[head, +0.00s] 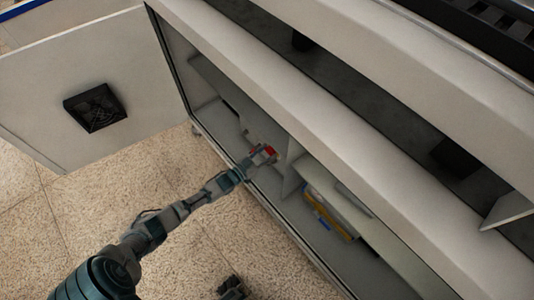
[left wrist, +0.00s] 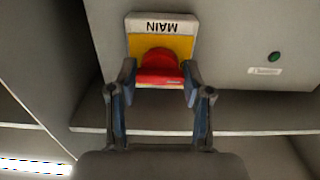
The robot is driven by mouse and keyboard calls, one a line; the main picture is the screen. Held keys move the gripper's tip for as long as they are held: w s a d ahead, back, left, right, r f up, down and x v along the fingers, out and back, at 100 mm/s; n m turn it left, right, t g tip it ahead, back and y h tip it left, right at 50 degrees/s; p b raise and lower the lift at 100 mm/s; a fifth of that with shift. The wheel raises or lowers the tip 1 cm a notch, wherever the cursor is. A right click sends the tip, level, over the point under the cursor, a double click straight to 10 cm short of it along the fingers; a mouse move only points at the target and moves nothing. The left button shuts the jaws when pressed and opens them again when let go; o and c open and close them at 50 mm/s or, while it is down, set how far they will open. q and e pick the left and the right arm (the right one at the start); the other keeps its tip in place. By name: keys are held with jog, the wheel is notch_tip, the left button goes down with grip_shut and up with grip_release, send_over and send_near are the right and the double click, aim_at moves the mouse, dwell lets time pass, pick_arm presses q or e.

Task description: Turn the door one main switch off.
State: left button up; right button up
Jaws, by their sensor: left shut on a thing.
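The main switch is a red rotary knob (left wrist: 160,66) on a yellow plate (left wrist: 182,46) with a "MAIN" label that appears upside down in the left wrist view. In the head view the red knob (head: 268,151) shows small, inside the open cabinet compartment. My left gripper (left wrist: 160,84) has its two fingers on either side of the knob and is shut on it; it also shows in the head view (head: 258,158). The knob's exact turn angle is hard to tell. The right gripper (head: 232,288) shows only as a dark part at the bottom edge; its jaws are not clear.
The cabinet door (head: 75,80) with a black vent stands open at the left. A small green light (left wrist: 274,57) sits on the panel beside the switch. A divider (head: 292,165) and a yellow-and-blue item (head: 330,212) are to the right. Speckled floor lies in front.

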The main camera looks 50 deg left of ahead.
pick_arm(q)
jog(key=shift+s+f, duration=0.25)
jog(key=shift+f, duration=0.2)
jog(key=o, duration=1.2)
jog(key=shift+c, duration=0.2)
jog(key=shift+w+a+r, duration=0.1)
jog(key=shift+r, duration=0.1)
jog(key=s, duration=1.2)
jog(key=shift+a, duration=0.45)
